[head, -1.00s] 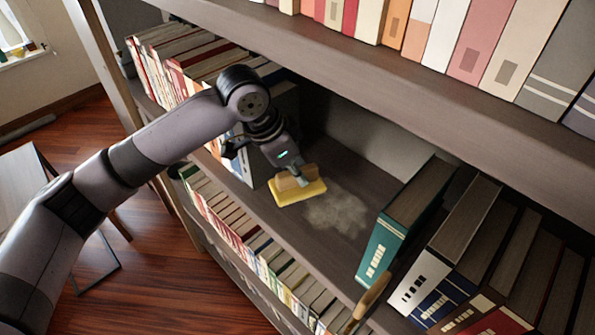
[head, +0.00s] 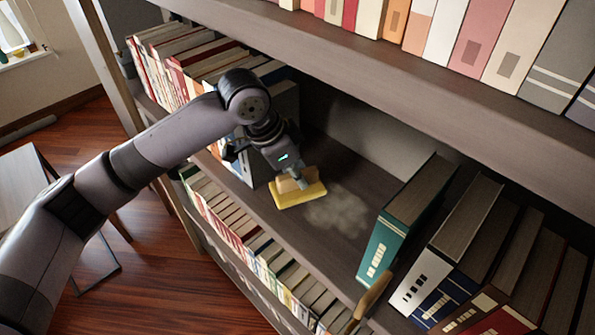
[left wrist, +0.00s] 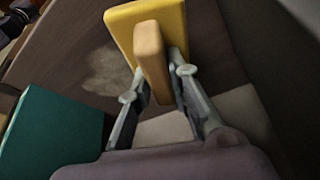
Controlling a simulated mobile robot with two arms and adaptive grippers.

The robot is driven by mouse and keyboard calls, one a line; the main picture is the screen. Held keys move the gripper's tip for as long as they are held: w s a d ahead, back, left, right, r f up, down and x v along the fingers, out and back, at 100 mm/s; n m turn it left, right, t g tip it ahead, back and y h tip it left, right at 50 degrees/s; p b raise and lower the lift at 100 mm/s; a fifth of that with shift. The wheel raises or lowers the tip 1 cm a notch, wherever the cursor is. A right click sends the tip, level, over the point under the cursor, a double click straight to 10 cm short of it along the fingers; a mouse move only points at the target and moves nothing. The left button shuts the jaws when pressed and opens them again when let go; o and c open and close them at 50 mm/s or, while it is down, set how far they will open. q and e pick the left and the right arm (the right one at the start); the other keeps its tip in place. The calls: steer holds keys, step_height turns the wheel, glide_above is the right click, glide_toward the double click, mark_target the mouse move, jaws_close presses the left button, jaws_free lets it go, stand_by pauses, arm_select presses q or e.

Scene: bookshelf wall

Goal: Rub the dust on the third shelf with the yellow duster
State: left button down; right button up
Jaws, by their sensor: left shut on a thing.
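The yellow duster (head: 297,194) has a flat yellow pad and a tan handle block. My left gripper (head: 297,180) is shut on the handle, and the pad is at the board of the open shelf (head: 283,222), left of the dust. In the left wrist view the duster (left wrist: 120,24) sits between the fingers of the left gripper (left wrist: 158,75). The pale grey dust patch (head: 338,210) lies just right of the pad; it also shows in the left wrist view (left wrist: 102,75). Whether the pad presses on the board is hard to tell. My right gripper is not in view.
A teal book (head: 385,250) leans at the right of the gap, with more books (head: 440,290) beyond it. Upright books (head: 175,65) stand at the left. The shelf above (head: 400,75) overhangs the gap. A tan wooden handle-like thing (head: 373,296) shows at the front edge.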

arm_select(q)
steer(key=shift+f, duration=0.75)
